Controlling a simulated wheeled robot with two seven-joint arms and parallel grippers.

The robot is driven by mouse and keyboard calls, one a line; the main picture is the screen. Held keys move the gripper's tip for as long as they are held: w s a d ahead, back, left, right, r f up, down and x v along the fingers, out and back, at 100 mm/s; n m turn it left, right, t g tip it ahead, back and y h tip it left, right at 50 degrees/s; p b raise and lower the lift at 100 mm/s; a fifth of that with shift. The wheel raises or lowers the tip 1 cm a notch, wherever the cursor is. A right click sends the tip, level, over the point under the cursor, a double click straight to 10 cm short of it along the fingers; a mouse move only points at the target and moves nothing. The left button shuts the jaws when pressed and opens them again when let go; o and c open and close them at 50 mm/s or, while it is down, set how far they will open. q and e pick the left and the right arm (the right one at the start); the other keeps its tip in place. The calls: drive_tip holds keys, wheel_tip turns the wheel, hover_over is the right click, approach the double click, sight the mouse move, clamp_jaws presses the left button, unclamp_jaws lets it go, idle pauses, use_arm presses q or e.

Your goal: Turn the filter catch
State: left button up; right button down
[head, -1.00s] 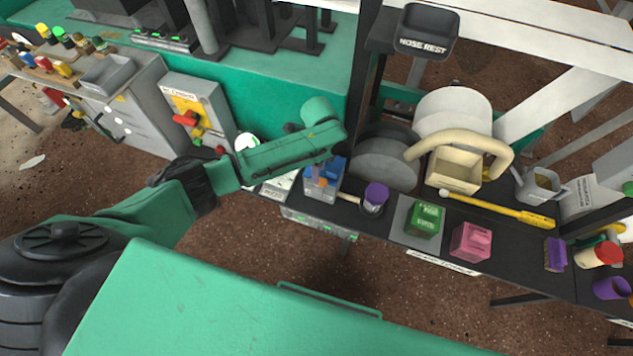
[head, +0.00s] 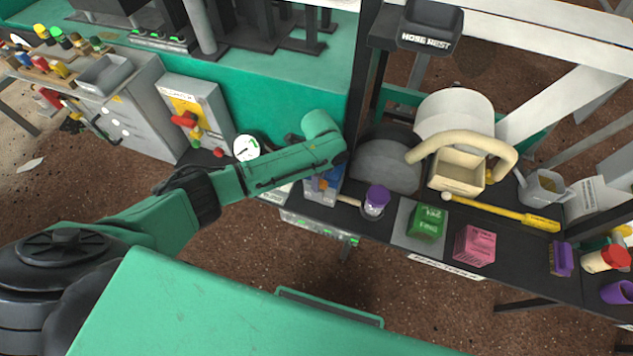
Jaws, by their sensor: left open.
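My left arm reaches from the left over the bench, its green wrist bent downward. The hand of my left gripper (head: 325,178) is mostly hidden under the wrist, close above a small blue and orange unit (head: 322,190) at the bench's front edge. I cannot tell whether the fingers touch it. No part is clearly marked as the filter catch. A grey panel (head: 203,100) with a yellow plate and a red lever (head: 184,120) stands upright to the left of the wrist. My right gripper is out of view.
A purple-lidded jar (head: 376,201), a green block (head: 428,222) and a pink block (head: 474,244) stand to the right. A beige bin (head: 456,172) with a curved tube and a yellow-handled tool (head: 500,211) lie behind. A round dial (head: 246,148) is beside my forearm.

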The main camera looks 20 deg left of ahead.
use_arm(q)
clamp_jaws()
drive_tip(key=m, duration=0.2)
drive_tip(key=shift+r+m+p, duration=0.2)
drive_tip(key=shift+m+p, duration=0.1)
drive_tip(key=shift+p, duration=0.1)
drive_tip(key=m, duration=1.5)
